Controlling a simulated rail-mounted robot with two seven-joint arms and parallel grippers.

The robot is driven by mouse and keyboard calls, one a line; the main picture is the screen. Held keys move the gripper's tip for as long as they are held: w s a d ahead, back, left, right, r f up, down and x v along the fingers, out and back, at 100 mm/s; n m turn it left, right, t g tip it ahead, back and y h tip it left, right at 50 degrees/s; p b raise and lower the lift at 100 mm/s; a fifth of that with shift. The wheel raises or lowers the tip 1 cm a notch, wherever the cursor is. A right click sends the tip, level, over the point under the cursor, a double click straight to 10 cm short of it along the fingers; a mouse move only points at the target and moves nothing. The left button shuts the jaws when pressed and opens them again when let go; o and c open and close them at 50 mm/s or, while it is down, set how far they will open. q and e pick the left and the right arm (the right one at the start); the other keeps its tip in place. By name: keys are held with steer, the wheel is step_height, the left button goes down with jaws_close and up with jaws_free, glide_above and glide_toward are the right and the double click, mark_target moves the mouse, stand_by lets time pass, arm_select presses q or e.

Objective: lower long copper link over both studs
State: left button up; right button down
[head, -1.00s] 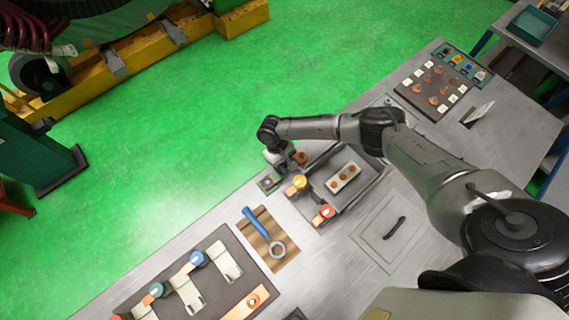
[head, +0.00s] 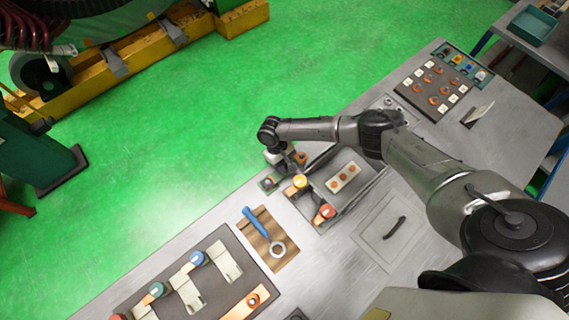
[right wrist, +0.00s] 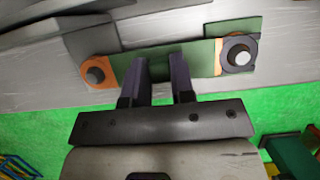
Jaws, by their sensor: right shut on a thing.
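The long copper link (right wrist: 135,70) has a green middle and copper-coloured eye ends. In the right wrist view it lies across the picture, and my right gripper (right wrist: 162,70) is shut on its green middle. A grey stud (right wrist: 96,75) shows in the opening of the left eye. A second stud (right wrist: 241,57) shows at the right end, with a dark square piece around it. I cannot tell how far down the link sits on either stud. In the head view my right gripper (head: 284,167) is at the bench's far edge, and the link is mostly hidden. My left gripper is not in view.
Next to the right gripper stands a tray (head: 351,200) with a pale block, and yellow-topped (head: 300,181) and red-topped (head: 326,211) parts by its edge. A blue-handled wrench (head: 257,228) lies on a wooden board. A panel with a black handle (head: 395,228) lies to the right.

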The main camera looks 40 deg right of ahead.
mark_target(285, 166)
steer(key=shift+f, duration=0.3)
steer(key=c, duration=0.9)
jaws_free()
step_height(285, 166, up, 7)
steer(key=p, duration=0.7)
